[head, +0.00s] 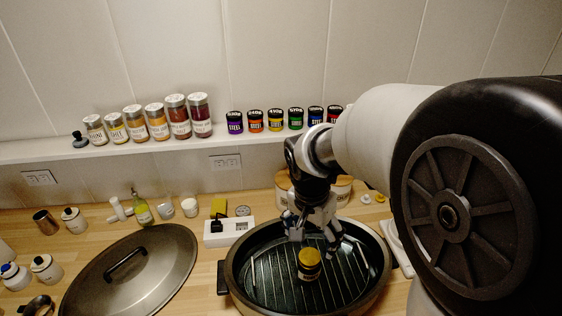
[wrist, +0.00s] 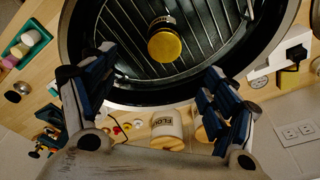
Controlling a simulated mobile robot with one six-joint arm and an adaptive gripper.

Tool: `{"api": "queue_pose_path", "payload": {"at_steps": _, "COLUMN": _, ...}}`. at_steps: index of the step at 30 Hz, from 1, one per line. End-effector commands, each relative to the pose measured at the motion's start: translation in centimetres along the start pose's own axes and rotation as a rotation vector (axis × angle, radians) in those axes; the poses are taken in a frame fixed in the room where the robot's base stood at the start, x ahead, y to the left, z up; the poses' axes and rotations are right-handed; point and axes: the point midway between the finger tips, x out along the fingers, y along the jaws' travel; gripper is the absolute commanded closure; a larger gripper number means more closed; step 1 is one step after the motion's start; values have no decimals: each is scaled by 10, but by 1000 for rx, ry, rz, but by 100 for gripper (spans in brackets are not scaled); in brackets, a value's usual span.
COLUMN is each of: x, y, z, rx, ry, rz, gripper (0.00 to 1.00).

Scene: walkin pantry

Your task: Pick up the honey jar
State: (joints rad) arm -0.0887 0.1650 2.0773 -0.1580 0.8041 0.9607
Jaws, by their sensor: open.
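A small dark jar with a yellow lid (head: 309,264) stands in the round ribbed grill pan (head: 236,297). Its label is too small to read, so I cannot confirm it is the honey jar. My gripper (head: 314,242) is open and empty, above and just behind the jar in the head view. In the wrist view the jar (wrist: 164,46) lies beyond the spread fingers (wrist: 148,72), between their lines and apart from both.
A large pan lid (head: 140,270) lies left of the pan. A white box with a plug (head: 228,232) is close to the pan's rim. A flour canister (wrist: 167,128) stands behind it. Several spice jars line the shelf (head: 60,150) above.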

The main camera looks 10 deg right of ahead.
Motion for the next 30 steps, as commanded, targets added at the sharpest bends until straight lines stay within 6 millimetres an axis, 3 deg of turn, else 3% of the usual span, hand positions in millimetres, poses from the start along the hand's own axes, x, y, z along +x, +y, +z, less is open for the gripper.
{"api": "queue_pose_path", "payload": {"at_steps": 15, "x": 104, "y": 0, "z": 2, "rx": 5, "ry": -5, "rz": 6, "gripper": 21}}
{"api": "queue_pose_path", "payload": {"at_steps": 26, "x": 129, "y": -2, "z": 1, "rx": 5, "ry": -3, "rz": 4, "gripper": 21}}
{"api": "queue_pose_path", "payload": {"at_steps": 30, "x": 149, "y": -5, "z": 2, "rx": 4, "ry": -4, "rz": 4, "gripper": 21}}
